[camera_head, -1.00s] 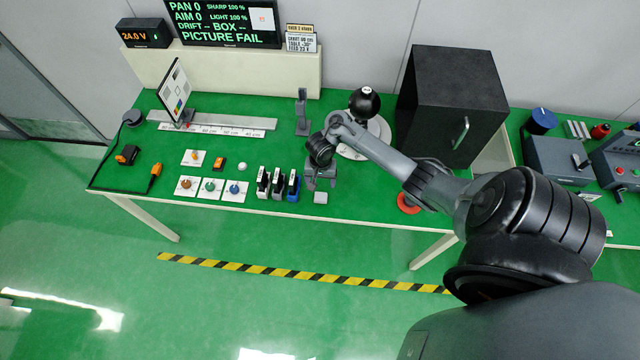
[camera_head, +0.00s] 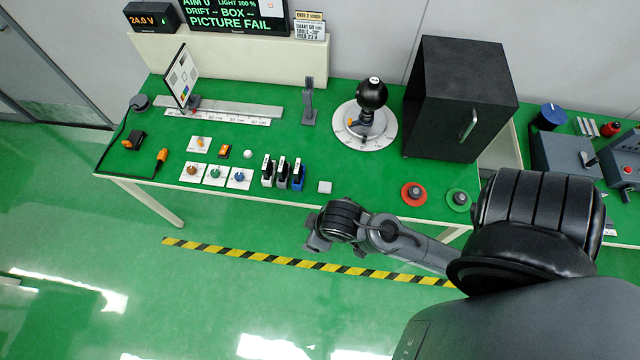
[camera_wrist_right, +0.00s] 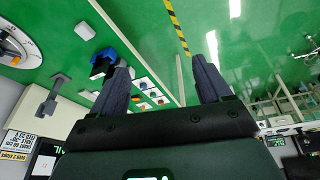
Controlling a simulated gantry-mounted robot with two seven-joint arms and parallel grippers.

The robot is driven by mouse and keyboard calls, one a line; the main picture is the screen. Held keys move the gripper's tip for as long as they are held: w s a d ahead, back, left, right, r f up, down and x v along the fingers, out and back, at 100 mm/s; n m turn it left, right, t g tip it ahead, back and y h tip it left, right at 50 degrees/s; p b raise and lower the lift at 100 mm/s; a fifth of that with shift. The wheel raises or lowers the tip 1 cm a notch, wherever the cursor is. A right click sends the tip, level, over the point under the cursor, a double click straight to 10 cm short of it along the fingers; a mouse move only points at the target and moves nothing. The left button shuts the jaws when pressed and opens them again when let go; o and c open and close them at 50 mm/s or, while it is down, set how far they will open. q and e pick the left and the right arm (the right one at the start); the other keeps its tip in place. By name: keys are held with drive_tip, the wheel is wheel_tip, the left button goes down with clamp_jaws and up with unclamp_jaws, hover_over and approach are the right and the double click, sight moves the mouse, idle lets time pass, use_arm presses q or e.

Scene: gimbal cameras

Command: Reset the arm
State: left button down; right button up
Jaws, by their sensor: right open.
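My right arm comes in from the right in the head view. My right gripper (camera_head: 316,236) hangs in front of the table's front edge, over the floor, clear of the table top. In the right wrist view its two dark fingers (camera_wrist_right: 160,85) are spread apart with nothing between them. The finger on the left overlaps the blue-and-black block in that picture, but I see no grip on it. My left gripper is not in the head view.
The green table (camera_head: 340,195) holds a black camera ball on a round dial (camera_head: 388,135), a large black box (camera_head: 450,100), a red button (camera_head: 414,193), a green button (camera_head: 458,199) and several small black, white and blue blocks (camera_head: 298,175). Striped tape (camera_head: 230,254) marks open floor in front.

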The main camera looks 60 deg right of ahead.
drive_tip(key=shift+s+a+r+n, duration=0.2)
drive_tip(key=shift+s+r, duration=0.15)
drive_tip(key=shift+r, duration=0.15)
drive_tip(key=shift+s+a+r+n, duration=0.1)
drive_tip(key=shift+s+a+r, duration=0.05)
drive_tip(key=shift+s+r, duration=0.3)
drive_tip(key=shift+w, duration=0.1)
wheel_tip(320, 180, up, 10)
drive_tip(key=p, duration=1)
